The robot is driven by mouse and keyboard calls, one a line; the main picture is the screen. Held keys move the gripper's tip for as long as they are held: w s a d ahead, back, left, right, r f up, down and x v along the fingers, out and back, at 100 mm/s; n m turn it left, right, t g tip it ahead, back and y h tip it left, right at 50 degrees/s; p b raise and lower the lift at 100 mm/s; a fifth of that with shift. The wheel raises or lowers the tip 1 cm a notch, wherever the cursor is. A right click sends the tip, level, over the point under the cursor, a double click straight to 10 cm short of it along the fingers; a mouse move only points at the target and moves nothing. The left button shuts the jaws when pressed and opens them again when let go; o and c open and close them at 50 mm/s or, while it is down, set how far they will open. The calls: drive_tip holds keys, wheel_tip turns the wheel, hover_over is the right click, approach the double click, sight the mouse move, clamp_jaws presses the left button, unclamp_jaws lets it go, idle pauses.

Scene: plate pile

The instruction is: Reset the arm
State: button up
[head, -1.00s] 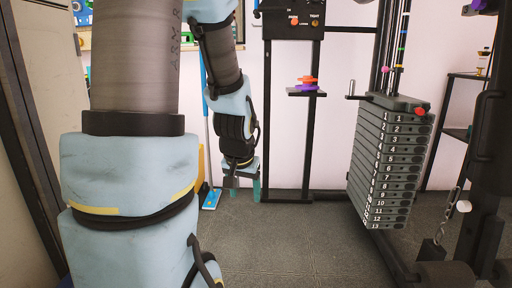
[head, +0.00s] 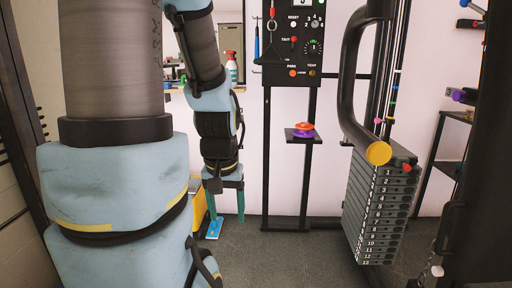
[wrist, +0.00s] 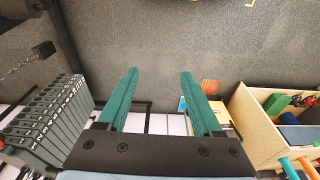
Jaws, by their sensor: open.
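My gripper (head: 227,205) hangs down at the end of my arm, left of the middle in the head view. In the wrist view its two green fingers (wrist: 158,95) stand well apart with nothing between them. The fingers are over the grey floor, clear of any object. The numbered plate pile (head: 379,205) stands to the right of my gripper in the head view, well apart from it. It also shows at the left in the wrist view (wrist: 48,115).
A small stand (head: 301,136) holds an orange and a purple piece. A wooden bin (wrist: 262,125) holds coloured items. The grey floor (head: 290,262) between is clear.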

wheel_tip(320, 180, up, 16)
drive_tip(key=p, duration=1.4)
drive_tip(key=shift+r, duration=0.25)
